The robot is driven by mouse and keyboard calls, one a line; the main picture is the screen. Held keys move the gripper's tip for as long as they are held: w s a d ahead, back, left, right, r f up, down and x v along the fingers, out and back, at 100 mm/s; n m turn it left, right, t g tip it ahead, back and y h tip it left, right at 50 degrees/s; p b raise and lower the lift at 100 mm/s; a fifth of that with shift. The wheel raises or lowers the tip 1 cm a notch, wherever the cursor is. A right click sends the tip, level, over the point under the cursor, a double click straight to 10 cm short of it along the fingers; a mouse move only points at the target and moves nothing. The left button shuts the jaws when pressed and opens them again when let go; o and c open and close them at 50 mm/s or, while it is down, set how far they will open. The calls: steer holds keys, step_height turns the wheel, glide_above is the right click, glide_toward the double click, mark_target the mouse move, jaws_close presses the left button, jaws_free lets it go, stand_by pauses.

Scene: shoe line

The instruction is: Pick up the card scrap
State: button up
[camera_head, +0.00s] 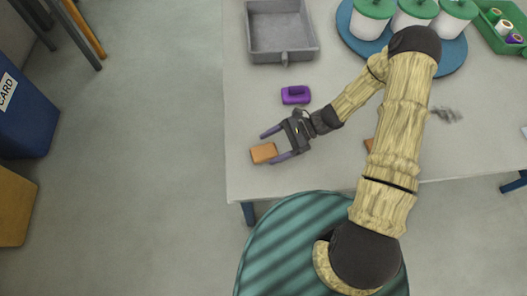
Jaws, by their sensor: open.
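An orange-brown block-like piece (263,153), perhaps the card scrap, lies on the grey table near its left front edge. My gripper (268,147) is open. Its two purple-grey fingers reach to the left, one above the piece and one along its lower right side in the picture. I cannot tell whether a finger touches it. Another small orange-brown piece (369,145) shows partly beside my arm; the arm hides the rest.
A purple object (296,95) lies just beyond my gripper. A grey tray (282,57) stands at the back left. A blue round tray (347,34) holds white, green-lidded pots. A green crate (484,27) holds spools. A blue bin marked CARD (30,120) stands left on the floor.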

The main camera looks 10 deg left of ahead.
mark_target(255, 154)
steer(key=x, duration=0.5)
steer(key=shift+s+a+r, duration=0.15)
steer(key=shift+a+r, duration=0.05)
steer(key=shift+r, duration=0.15)
steer(key=c, duration=1)
steer(key=shift+o, duration=0.2)
steer(key=shift+r, duration=0.15)
step_height(255, 154, up, 10)
steer(key=p, duration=0.1)
